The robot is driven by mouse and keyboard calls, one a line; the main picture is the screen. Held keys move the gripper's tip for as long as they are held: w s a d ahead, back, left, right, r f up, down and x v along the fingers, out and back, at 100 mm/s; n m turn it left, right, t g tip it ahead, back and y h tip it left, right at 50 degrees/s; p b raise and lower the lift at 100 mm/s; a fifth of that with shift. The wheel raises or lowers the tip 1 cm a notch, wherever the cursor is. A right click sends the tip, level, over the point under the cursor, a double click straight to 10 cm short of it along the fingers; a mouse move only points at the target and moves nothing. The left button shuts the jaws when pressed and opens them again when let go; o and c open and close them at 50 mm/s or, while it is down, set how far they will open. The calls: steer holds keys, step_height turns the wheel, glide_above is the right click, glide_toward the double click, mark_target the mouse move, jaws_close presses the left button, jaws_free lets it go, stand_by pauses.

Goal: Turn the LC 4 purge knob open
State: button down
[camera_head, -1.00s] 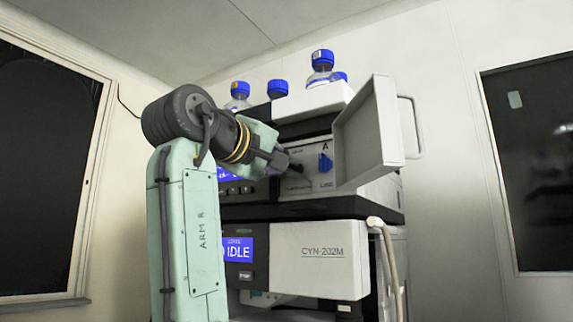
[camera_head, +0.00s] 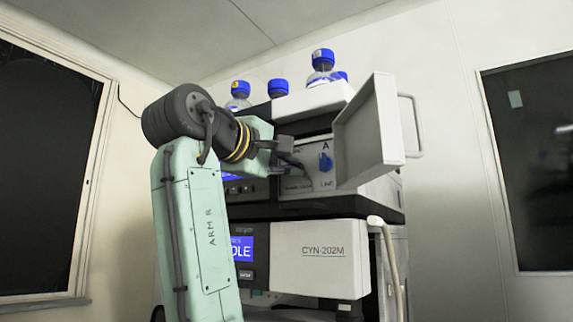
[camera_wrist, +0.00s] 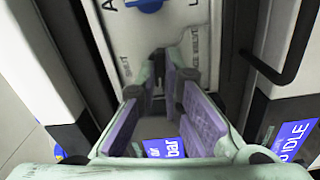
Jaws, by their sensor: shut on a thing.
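The upper instrument's panel (camera_head: 324,182) is exposed beside its swung-open cover (camera_head: 368,130). A blue knob (camera_head: 326,162) marked A sits on the panel's right part. It also shows at the top edge of the wrist view (camera_wrist: 150,5). My gripper (camera_head: 299,163) is at the panel's left part, left of the blue knob. In the wrist view my gripper (camera_wrist: 166,76) has its purple-padded fingers converging at the panel, shut on a small dark knob, mostly hidden between the tips. Its turn angle cannot be told. I cannot read an LC 4 label.
The open cover stands out close to the right of the panel. A lower unit (camera_head: 320,260) marked CYN-202M is below, with a pale hose (camera_head: 390,262) at its right. Blue-capped bottles (camera_head: 322,68) stand on top. A dark handle (camera_wrist: 285,62) shows in the wrist view.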

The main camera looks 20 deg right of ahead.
steer(key=c, duration=1.7)
jaws_free()
steer(key=v, duration=1.2)
